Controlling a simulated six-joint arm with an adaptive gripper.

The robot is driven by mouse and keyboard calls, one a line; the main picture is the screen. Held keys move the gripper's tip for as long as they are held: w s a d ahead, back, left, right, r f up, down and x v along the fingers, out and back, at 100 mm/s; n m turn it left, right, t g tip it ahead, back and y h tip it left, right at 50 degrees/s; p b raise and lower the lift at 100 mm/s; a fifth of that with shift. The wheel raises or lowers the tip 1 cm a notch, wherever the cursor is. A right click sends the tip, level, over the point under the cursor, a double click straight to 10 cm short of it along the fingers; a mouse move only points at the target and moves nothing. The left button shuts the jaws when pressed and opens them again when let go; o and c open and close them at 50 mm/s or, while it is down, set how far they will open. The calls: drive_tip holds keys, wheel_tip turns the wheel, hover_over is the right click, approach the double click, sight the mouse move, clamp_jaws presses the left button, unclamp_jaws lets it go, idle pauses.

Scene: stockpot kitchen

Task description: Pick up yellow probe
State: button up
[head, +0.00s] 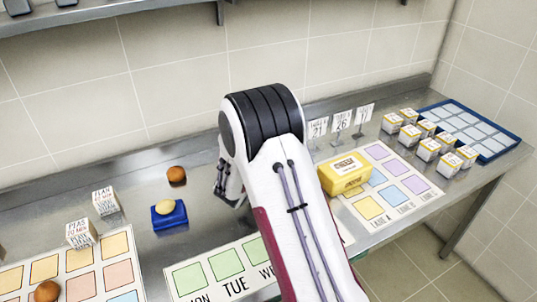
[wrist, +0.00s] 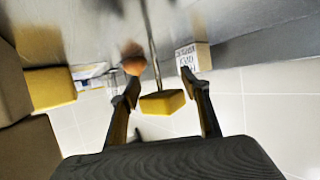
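The yellow probe (wrist: 162,103) shows in the wrist view as a small yellow block at the end of a thin metal rod that runs up to the top of the picture. The block is between the fingers of my gripper (wrist: 160,82), close to the tips. The fingers are spread, with a narrow gap seeming to show on each side of the block. In the head view my gripper (head: 226,182) is partly hidden behind my own arm, and I cannot make out the probe there.
A blue block with a yellow rounded item (head: 166,207) and a brown ball (head: 177,175) lie on the steel counter, left of my gripper. A yellow box (head: 344,173), number signs (head: 340,121) and small white boxes (head: 429,149) stand to the right. Coloured mats lie in front.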

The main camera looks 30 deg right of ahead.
idle(0.3)
drive_tip(key=shift+r, duration=5)
